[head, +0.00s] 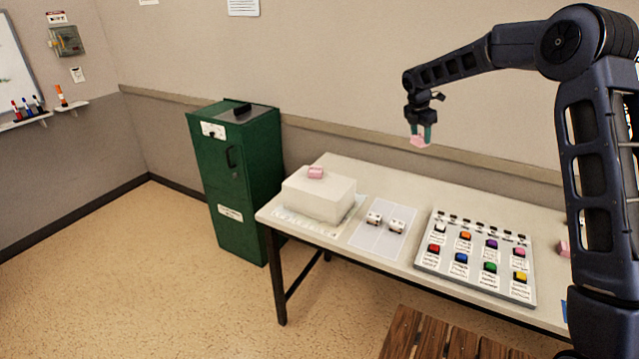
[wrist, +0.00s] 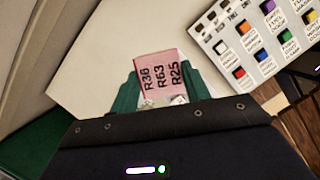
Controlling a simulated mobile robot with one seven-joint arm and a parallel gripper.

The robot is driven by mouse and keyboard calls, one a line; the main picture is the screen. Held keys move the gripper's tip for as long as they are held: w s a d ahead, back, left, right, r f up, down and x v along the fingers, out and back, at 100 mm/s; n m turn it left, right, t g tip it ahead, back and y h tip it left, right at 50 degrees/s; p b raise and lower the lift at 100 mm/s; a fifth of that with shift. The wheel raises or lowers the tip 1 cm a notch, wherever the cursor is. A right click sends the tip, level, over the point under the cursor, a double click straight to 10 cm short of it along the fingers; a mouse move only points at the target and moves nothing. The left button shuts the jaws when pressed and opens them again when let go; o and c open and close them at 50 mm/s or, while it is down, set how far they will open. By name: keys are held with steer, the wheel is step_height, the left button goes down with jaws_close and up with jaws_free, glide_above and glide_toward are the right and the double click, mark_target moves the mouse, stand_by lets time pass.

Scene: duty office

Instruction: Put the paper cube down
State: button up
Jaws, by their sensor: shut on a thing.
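My gripper (head: 420,132) is raised above the back part of the table (head: 345,172), with its green fingers shut on a pink paper cube (head: 418,142). In the wrist view the pink cube (wrist: 161,78) sits between the two green fingers and shows the printed lines R36, R63 and R25. The cube is well clear of the tabletop. A second pink block (head: 316,172) lies on top of a white box-like block (head: 318,193) at the table's left end. A third pink piece (head: 563,248) shows at the right, partly hidden behind my arm.
A button panel (head: 478,258) with several coloured buttons lies on the table's right half. Two small white blocks (head: 374,219) (head: 396,225) stand on a pale sheet (head: 383,242). A green cabinet (head: 238,180) stands left of the table. The tabletop's back strip is bare.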

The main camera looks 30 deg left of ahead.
steer(key=s+a+r+n, duration=0.15)
steer(key=s+a, duration=0.25)
steer(key=a, duration=0.5)
steer(key=s+a+r+n, duration=0.1)
steer(key=s+a+n, duration=0.1)
steer(key=s+a, duration=0.45)
steer(key=n+y, duration=0.2)
steer(key=n, duration=0.1)
glide_above(312, 186)
steer(key=s, duration=0.1)
steer(key=s+x, duration=0.1)
steer(key=x, duration=0.5)
steer(key=s+x, duration=0.1)
steer(key=x, duration=0.4)
steer(key=s+f+x, duration=0.1)
steer(key=s+x, duration=0.1)
steer(key=x, duration=0.4)
steer(key=shift+s+d+f, duration=0.1)
steer(key=shift+f, duration=0.25)
steer(key=shift+f, duration=0.2)
steer(key=o, duration=1)
steer(key=shift+r, duration=0.1)
steer(key=v, duration=1.2)
steer(key=shift+s, duration=0.15)
